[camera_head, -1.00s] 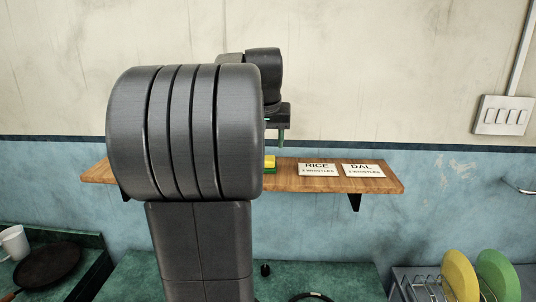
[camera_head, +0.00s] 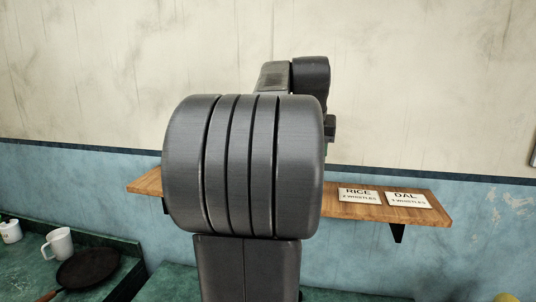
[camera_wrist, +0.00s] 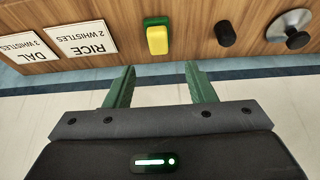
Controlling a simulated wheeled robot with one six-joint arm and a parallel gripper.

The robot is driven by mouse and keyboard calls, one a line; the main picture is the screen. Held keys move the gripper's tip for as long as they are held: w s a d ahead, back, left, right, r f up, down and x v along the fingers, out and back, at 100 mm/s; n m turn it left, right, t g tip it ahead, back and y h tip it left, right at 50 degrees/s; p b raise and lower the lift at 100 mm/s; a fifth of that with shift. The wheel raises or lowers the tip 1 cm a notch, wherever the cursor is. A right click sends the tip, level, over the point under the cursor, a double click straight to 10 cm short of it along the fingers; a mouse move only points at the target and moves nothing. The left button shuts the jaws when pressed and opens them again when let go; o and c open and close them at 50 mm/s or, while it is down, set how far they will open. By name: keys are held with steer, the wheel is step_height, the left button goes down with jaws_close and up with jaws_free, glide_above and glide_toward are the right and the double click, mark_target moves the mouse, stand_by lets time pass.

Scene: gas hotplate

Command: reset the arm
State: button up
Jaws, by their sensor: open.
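My gripper (camera_wrist: 160,68) is open and empty in the wrist view, with its two green fingers spread apart. Its fingertips point toward the edge of the wooden shelf (camera_wrist: 130,52). A yellow and green sponge-like block (camera_wrist: 157,38) sits on the shelf beyond the gap between the fingers, apart from them. In the head view, my large grey arm links cover the middle of the picture and hide most of my gripper, the block and part of the shelf (camera_head: 146,184).
RICE (camera_head: 360,196) and DAL (camera_head: 408,200) cards lie on the shelf. A black cylinder (camera_wrist: 225,33) and a round metal piece with a dark knob (camera_wrist: 293,28) are also there. Below left are a white mug (camera_head: 58,243) and a dark pan (camera_head: 88,268). The wall above is bare.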

steer(key=p+x, duration=0.1)
steer(key=x, duration=0.9)
steer(key=shift+f, duration=0.2)
steer(key=shift+r, duration=2.2)
